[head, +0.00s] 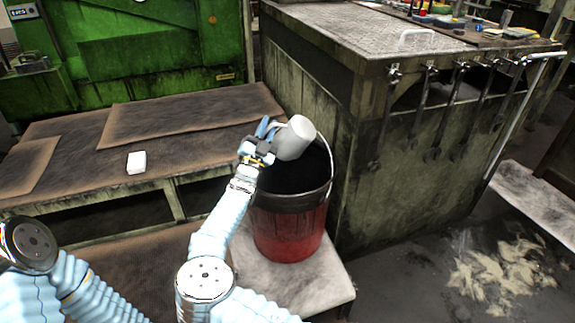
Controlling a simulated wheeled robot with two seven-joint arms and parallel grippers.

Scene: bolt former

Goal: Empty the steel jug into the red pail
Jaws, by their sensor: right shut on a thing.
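The red pail (287,230) stands upright on a pale low platform, its dark mouth open at the top and its wire handle raised at the right. The steel jug (292,138) is a light grey vessel, tilted over the far left part of the pail's mouth. My right gripper (264,138) is shut on the jug at its left side, by the handle. The jug's inside and any contents are hidden. The pail's inside looks dark, and I cannot tell what is in it. My left gripper is out of view; only part of my left arm shows at the lower left.
A low brown-topped bench (75,140) with a small white block (136,162) stands left of the pail. A big worn metal cabinet (350,100) with hanging tools stands close behind and right. A green machine (150,45) is at the back. Pale debris (505,268) lies on the floor.

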